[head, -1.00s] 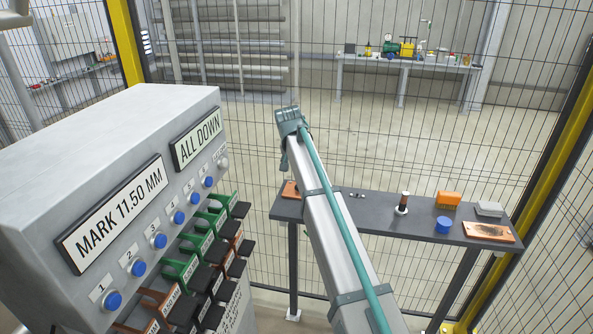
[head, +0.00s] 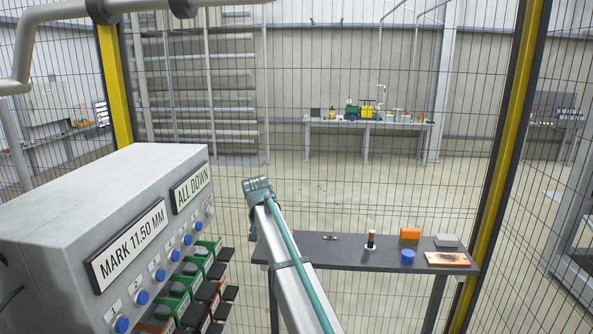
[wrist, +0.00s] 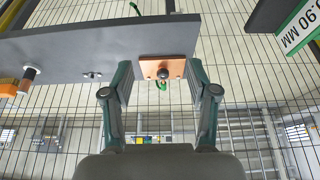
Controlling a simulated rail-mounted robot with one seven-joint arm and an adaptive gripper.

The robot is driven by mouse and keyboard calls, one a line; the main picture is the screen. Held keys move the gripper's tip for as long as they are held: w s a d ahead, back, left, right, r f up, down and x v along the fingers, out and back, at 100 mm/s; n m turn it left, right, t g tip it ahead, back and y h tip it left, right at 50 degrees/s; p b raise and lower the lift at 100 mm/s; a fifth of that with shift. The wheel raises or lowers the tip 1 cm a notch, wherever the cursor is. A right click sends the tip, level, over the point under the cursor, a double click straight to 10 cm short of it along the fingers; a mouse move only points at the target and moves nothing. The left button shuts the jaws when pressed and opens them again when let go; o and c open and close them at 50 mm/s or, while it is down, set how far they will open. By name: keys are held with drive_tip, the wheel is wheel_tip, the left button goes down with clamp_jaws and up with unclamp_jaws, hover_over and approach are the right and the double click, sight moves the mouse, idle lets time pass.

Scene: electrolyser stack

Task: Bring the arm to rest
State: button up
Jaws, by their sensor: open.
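My arm (head: 290,262) reaches up from the bottom of the head view, grey with a teal hose, to a teal joint (head: 258,188). It passes between the grey control box and the dark shelf. The gripper's jaws do not show clearly there. In the wrist view my gripper (wrist: 159,68) has its two dark teal fingers wide apart. Nothing is held between them. A copper-coloured plate (wrist: 150,67) with a dark round knob appears between the fingertips, at the end of the shelf; the gap to it is hard to judge.
A grey box (head: 90,195) with labels, blue buttons and several green and brown tagged pieces stands left. The dark shelf (head: 345,257) carries a brown-handled tool (head: 371,240), an orange block (head: 410,234), a blue cylinder (head: 407,257) and a copper-coloured plate (head: 446,259). Mesh fencing stands behind.

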drive_tip(key=s+d+f+n+g, duration=0.1)
drive_tip(key=s+d+f, duration=0.4)
drive_tip(key=s+f, duration=0.6)
drive_tip(key=s+d+f+n+g, duration=0.15)
drive_tip(key=s+d+f, duration=0.4)
drive_tip(key=f, duration=0.95)
drive_tip(key=s+d+f+n+g, duration=0.15)
drive_tip(key=s+d+f, duration=0.35)
drive_tip(key=s+f, duration=0.6)
drive_tip(key=s+d+f+m+g, duration=0.1)
drive_tip(key=s+d+f, duration=0.3)
drive_tip(key=s, duration=0.9)
drive_tip(key=s+d+f+g+b, duration=0.1)
drive_tip(key=s+d+f+g, duration=0.3)
drive_tip(key=s+f, duration=0.4)
drive_tip(key=s+d+f+m+g, duration=0.1)
drive_tip(key=s+d+f, duration=0.3)
drive_tip(key=s, duration=1.4)
wheel_tip(320, 180, down, 3)
drive_tip(key=shift+s+f+m+g+y, duration=0.1)
drive_tip(key=shift+s+m+g+y, duration=0.15)
drive_tip(key=shift+g, duration=0.45)
